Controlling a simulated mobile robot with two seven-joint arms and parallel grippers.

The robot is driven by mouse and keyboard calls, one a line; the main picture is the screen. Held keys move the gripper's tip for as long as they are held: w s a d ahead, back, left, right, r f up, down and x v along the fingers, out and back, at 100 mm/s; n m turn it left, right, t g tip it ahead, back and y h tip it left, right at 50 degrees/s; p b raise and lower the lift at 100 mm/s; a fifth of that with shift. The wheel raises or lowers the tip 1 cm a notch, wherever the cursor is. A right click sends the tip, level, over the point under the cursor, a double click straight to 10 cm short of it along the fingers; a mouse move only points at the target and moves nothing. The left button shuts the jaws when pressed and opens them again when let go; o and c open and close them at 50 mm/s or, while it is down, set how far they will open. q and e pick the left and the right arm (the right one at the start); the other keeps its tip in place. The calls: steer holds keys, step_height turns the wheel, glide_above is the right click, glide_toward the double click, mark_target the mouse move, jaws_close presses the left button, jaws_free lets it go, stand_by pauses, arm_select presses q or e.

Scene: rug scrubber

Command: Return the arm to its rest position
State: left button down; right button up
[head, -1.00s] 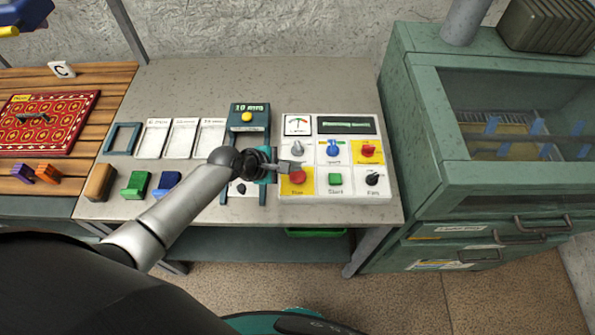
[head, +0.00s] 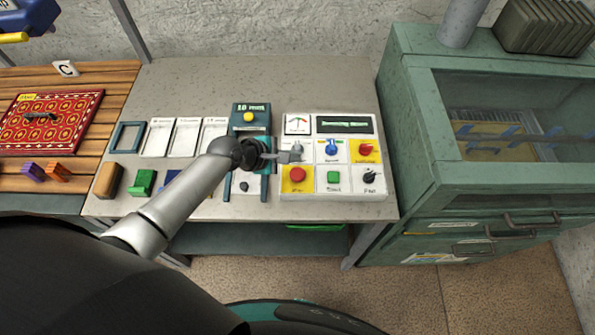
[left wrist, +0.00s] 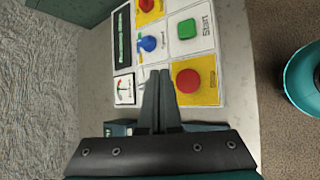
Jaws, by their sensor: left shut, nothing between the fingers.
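In the left wrist view the two closed fingertips (left wrist: 158,85) point at the panel between the red stop button (left wrist: 187,80) and the gauge (left wrist: 124,89). I cannot tell whether the fingertips touch the panel. The red button also shows in the head view (head: 297,174), just below the gripper. My left arm (head: 185,206) reaches across the front of the bench. My right gripper is not in view.
A teal device with a yellow button (head: 248,117) stands left of the panel. White trays (head: 187,137) and coloured blocks (head: 142,182) lie further left. A red patterned rug (head: 50,122) is on the slatted wooden surface (head: 112,108). A green cabinet (head: 415,175) stands at right. The bench's back is clear.

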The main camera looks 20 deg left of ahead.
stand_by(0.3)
arm_select(q)
steer(key=s+d+r+m+g+y, duration=0.1)
steer(key=s+d+r+m+g, duration=0.2)
steer(key=s+m, duration=0.9)
steer(key=s+a+r+m+y, duration=0.4)
steer(key=s+a+r+m, duration=0.15)
steer(key=s+m, duration=0.4)
step_height(320, 180, down, 34)
steer(key=s+g+b, duration=0.2)
steer(key=s+b, duration=0.1)
steer(key=b, duration=1)
steer(key=s+a+f+b, duration=0.1)
steer(key=s+f+b, duration=0.2)
steer(key=s+f, duration=0.2)
steer(key=s+f+b, duration=0.4)
steer(key=s+f, duration=0.1)
steer(key=f, duration=0.6)
steer(key=s+a+f+g+b, duration=0.1)
steer(key=s+f+b, duration=0.3)
steer(key=f, duration=0.5)
steer(key=shift+s+a+y, duration=0.3)
steer(key=shift+s+a, duration=0.05)
steer(key=shift+s, duration=0.1)
